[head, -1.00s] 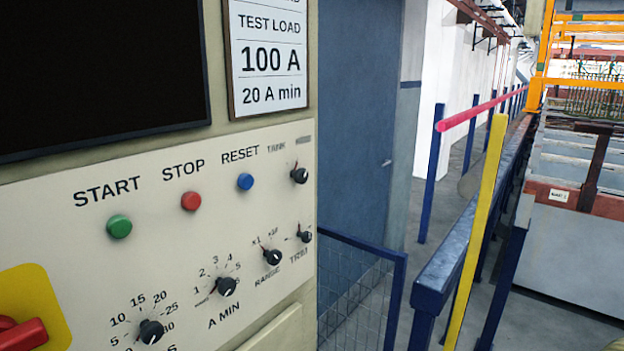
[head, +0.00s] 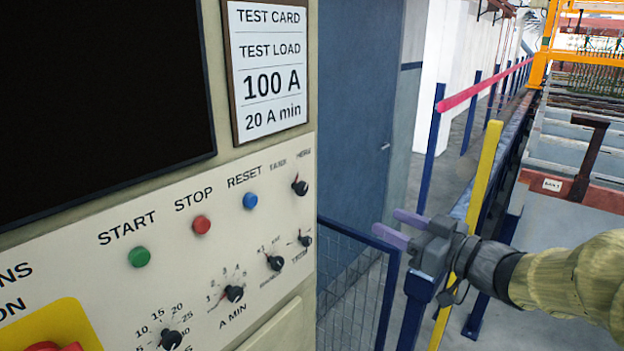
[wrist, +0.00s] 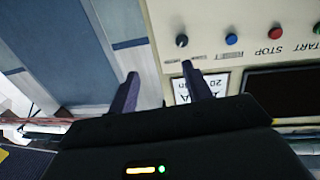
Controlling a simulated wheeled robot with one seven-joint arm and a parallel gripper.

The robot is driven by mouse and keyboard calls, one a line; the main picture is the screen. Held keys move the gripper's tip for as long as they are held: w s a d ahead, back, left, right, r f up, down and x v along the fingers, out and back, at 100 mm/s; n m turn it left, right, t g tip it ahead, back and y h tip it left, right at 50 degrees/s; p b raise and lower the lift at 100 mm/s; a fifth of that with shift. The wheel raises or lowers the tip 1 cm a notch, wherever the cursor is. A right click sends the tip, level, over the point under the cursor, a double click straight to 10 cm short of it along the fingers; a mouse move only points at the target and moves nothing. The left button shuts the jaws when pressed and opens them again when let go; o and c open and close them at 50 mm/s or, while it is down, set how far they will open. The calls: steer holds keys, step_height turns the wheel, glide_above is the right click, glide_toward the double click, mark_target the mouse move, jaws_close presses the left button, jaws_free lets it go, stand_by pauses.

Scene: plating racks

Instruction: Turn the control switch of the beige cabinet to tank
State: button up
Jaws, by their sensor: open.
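The beige cabinet (head: 60,215) fills the left of the head view. Its control switch (head: 300,186) is a small black knob at the panel's upper right, with TANK to its upper left and a blurred label to its upper right. Its pointer direction is too small to tell. My gripper (head: 385,220) is open and empty, right of the panel and apart from the switch. In the wrist view the panel appears upside down; the switch (wrist: 182,40) shows above and just right of the gap between my fingers (wrist: 160,70).
Green START (head: 139,257), red STOP (head: 201,224) and blue RESET (head: 250,201) buttons sit left of the switch. Several other black knobs, including the trim knob (head: 305,240), lie below it. A blue mesh fence (head: 350,290) and yellow post (head: 480,200) stand to the right.

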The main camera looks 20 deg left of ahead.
mark_target(304, 191)
steer(key=shift+s+a+r+n+g+y, duration=0.3)
steer(key=shift+s+r+n+g, duration=0.1)
steer(key=shift+s+g, duration=0.15)
steer(key=shift+s+a+r+n+g+y, duration=0.25)
steer(key=shift+s+r+n+g+y, duration=0.1)
steer(key=shift+s+n+g, duration=0.15)
steer(key=p+x, duration=0.6)
steer(key=x, duration=1)
steer(key=shift+w+a, duration=0.1)
steer(key=shift+a, duration=0.1)
steer(key=shift+w+a, duration=0.25)
steer(key=shift+a, duration=0.2)
steer(key=c, duration=1)
